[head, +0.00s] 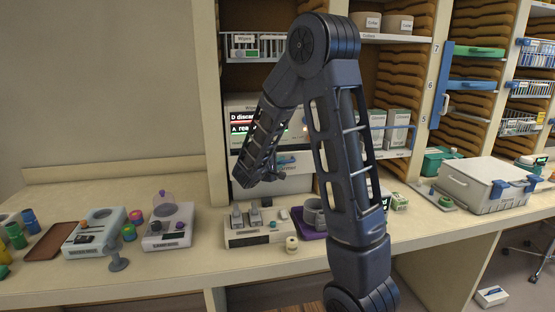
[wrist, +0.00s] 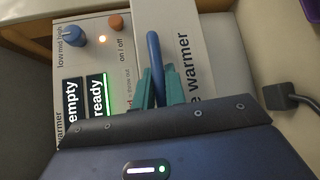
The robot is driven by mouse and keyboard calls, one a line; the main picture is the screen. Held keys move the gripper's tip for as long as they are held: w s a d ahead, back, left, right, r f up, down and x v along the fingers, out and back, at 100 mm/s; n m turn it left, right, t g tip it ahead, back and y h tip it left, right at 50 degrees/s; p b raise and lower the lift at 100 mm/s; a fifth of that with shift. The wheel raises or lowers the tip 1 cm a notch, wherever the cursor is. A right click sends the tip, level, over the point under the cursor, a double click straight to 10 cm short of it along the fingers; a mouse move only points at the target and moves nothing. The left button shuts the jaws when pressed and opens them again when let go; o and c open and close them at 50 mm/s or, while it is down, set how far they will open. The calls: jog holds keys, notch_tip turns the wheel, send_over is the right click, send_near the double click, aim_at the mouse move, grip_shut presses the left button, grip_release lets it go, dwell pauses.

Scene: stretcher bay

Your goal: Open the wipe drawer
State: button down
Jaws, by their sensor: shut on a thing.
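The wipe warmer is a pale box in the shelf bay, its front panel (wrist: 88,62) showing a blue knob, an orange button and "empty" and "ready" displays. Its drawer front (wrist: 205,40), lettered "e warmer", covers part of the panel's lettering and appears to stand out from it; how far I cannot tell. A blue bar handle (wrist: 153,50) is on the drawer. My gripper (wrist: 158,88) has its teal fingers closed around this handle. In the head view my gripper (head: 274,174) is at the warmer's lower front, partly hidden by my arm. The drawer's inside is not visible.
A tall wooden post (head: 209,110) stands left of the warmer. A dark plug-like part (wrist: 285,97) is at right in the wrist view.

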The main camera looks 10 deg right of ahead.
jog(key=s, duration=0.9)
jog(key=c, duration=1.7)
grip_release()
jog(key=shift+a, duration=0.1)
jog(key=v, duration=1)
jog(key=shift+s+a, duration=0.2)
jog(key=shift+s, duration=0.15)
